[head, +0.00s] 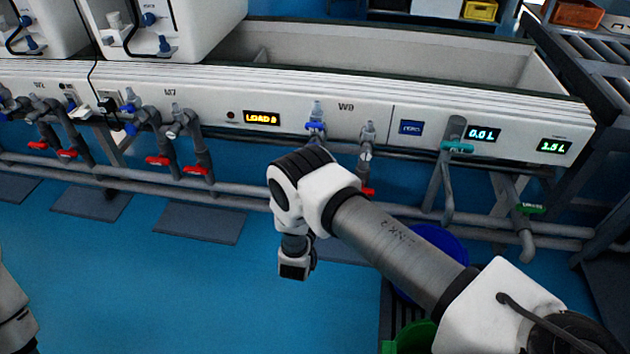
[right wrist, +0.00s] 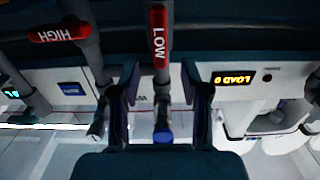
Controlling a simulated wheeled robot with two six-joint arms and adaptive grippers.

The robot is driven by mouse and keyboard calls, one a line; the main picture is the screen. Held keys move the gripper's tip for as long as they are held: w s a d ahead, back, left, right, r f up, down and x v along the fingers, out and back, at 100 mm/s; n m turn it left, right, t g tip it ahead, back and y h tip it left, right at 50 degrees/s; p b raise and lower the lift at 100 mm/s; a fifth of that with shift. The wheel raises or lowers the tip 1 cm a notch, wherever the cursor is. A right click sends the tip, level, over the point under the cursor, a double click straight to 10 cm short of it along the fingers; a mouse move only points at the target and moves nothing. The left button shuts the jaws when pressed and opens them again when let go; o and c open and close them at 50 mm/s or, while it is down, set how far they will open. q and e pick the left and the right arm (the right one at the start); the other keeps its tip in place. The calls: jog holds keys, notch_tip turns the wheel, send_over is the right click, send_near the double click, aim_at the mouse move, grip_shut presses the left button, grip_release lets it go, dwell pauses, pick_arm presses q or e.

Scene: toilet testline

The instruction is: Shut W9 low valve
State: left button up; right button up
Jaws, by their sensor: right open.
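The W9 low valve shows in the right wrist view as a red handle marked LOW (right wrist: 158,38), lying in line with its grey pipe. The wrist picture is upside down. My right gripper (right wrist: 160,72) is open, its two dark fingers apart on either side of the pipe line. The handle's near end is around fingertip level in the picture; I see no contact. In the head view my right arm hides this valve below the W9 label (head: 346,106). My left gripper is out of view.
A red HIGH handle (right wrist: 58,32) lies across its pipe beside the LOW one. Blue-tipped W9 fitting (head: 316,122) stands above. W7's red handles (head: 158,160) are to the left. Grey horizontal pipes run below the bench. A blue bin (head: 436,245) stands under my arm.

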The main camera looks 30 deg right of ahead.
jog(key=b+x, duration=0.3)
jog(key=x, duration=0.4)
jog(key=shift+w+d, duration=0.2)
jog(key=shift+w, duration=0.05)
jog(key=shift+r, duration=0.1)
grip_shut()
